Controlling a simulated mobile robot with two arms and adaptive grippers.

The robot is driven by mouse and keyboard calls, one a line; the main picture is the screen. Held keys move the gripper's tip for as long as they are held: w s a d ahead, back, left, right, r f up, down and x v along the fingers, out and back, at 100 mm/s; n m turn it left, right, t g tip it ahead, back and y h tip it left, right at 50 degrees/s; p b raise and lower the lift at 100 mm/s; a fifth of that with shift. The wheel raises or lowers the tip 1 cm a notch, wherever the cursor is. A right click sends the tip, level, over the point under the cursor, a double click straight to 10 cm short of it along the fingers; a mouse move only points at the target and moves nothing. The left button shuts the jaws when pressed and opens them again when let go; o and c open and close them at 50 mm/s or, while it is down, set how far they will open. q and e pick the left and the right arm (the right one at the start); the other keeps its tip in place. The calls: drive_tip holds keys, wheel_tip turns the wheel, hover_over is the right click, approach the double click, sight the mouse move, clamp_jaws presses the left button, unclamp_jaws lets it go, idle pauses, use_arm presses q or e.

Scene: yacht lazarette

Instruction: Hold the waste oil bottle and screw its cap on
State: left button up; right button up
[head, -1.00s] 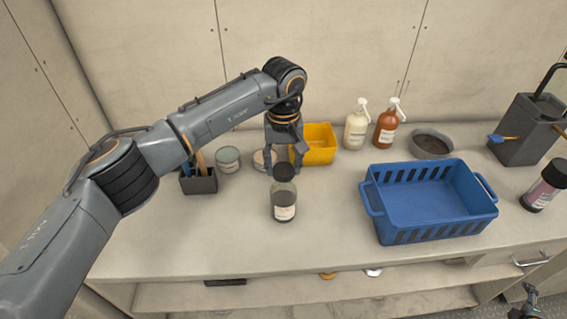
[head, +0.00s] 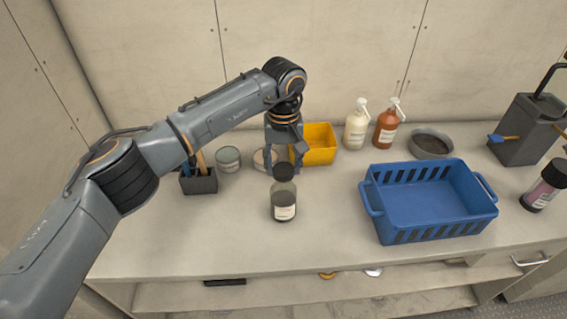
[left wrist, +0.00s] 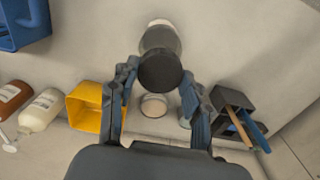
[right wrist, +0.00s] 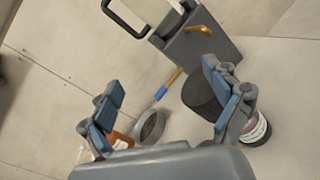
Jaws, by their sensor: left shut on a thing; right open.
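The waste oil bottle (head: 284,200), dark and see-through with a white label, stands upright on the bench. Its black cap (head: 284,172) is at the top of the bottle. I cannot tell whether it is threaded on. My left gripper (head: 286,162) points down from above, shut on the cap. In the left wrist view the cap (left wrist: 160,71) lies between the two fingertips, hiding part of the bottle (left wrist: 160,38) behind it. My right gripper (right wrist: 165,107) is open and empty in the right wrist view, and out of the head view.
A blue basket (head: 430,208) stands right of the bottle. Behind are a yellow bin (head: 319,145), tins (head: 228,158), a tool holder (head: 199,182) and two pump bottles (head: 356,130). A purple-labelled bottle (head: 543,188) and grey container (head: 524,135) are far right. Bench in front is clear.

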drive_tip(key=w+a+r+n+t+y, duration=0.1)
drive_tip(key=w+a+n+y, duration=0.4)
drive_tip(key=a, duration=0.4)
drive_tip(key=w+a+r+n+y, duration=0.1)
drive_tip(key=w+a+n+y, duration=0.1)
drive_tip(key=w+a, duration=0.6)
drive_tip(key=w+a+f+n+g+y, duration=0.1)
drive_tip(key=a+n+y, duration=0.2)
drive_tip(key=a, duration=0.6)
drive_tip(key=w+a+f+n+g+y, duration=0.2)
drive_tip(key=a+n+y, duration=0.1)
drive_tip(key=a, duration=0.5)
drive_tip(key=n+g+y, duration=0.4)
drive_tip(key=n+g, duration=0.7)
approach(287, 205)
drive_tip(key=w+f, duration=0.2)
drive_tip(key=f, duration=0.1)
drive_tip(key=w+f, duration=0.1)
drive_tip(key=shift+w+d+f, duration=0.35)
drive_tip(key=shift+a+f+n, duration=0.15)
drive_tip(key=shift+a+n, duration=0.1)
drive_tip(key=shift+n, duration=0.05)
drive_tip(key=shift+x, duration=4.75)
drive_tip(key=shift+s+a, duration=0.15)
drive_tip(key=shift+s, duration=0.05)
drive_tip(key=c, duration=1)
